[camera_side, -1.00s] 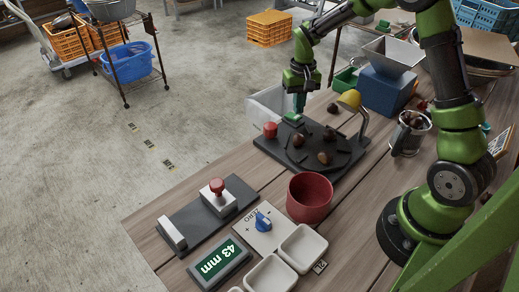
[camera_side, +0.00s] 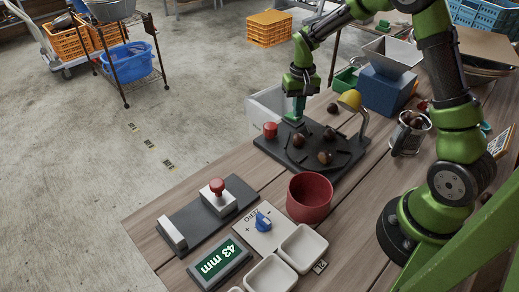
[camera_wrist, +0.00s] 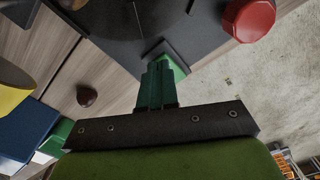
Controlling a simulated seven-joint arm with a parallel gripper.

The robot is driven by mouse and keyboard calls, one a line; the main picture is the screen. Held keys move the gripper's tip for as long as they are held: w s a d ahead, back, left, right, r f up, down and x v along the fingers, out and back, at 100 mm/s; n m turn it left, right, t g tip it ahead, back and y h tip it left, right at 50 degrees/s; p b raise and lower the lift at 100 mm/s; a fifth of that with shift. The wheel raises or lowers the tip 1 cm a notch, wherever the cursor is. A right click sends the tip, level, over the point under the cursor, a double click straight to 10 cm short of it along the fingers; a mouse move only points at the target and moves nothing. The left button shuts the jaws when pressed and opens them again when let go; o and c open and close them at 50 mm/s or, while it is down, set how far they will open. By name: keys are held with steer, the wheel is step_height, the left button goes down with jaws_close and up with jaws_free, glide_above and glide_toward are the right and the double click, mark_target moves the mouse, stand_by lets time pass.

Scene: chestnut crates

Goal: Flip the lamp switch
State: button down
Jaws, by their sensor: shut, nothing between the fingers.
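The yellow desk lamp (camera_side: 350,99) stands at the right rear of a dark base plate (camera_side: 343,170); part of its yellow shade (camera_wrist: 10,98) shows at the left edge of the wrist view. A bright green block in a dark housing (camera_wrist: 177,67), which looks like the switch, sits on the plate's corner. My gripper (camera_side: 297,118) is shut and empty, pointing down at that corner. In the wrist view its dark green fingertips (camera_wrist: 160,68) overlap part of the green block. I cannot tell whether they touch it. In the side view the fingers hide the block.
A red knob (camera_side: 270,130) stands close beside my fingers, also in the wrist view (camera_wrist: 249,18). Several chestnuts lie on the plate's round disc. A clear bin (camera_side: 265,105) is behind, a blue hopper box (camera_side: 385,90) to the right, a red bowl (camera_side: 310,198) in front.

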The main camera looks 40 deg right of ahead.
steer(key=shift+f, duration=0.45)
steer(key=shift+r, duration=3.55)
steer(key=shift+f, duration=0.1)
steer(key=s+a+r+n+t+y, duration=0.1)
steer(key=s+a+r+t, duration=0.2)
steer(key=s+a+r, duration=0.3)
steer(key=s+a+r+n+t+y, duration=0.1)
steer(key=s+a+r+t, duration=0.3)
steer(key=s, duration=0.9)
step_height(320, 180, up, 3)
steer(key=a, duration=0.2)
steer(key=shift+s+a+r, duration=0.15)
steer(key=shift+a+r, duration=0.05)
steer(key=shift+a, duration=0.2)
steer(key=shift+f, duration=0.1)
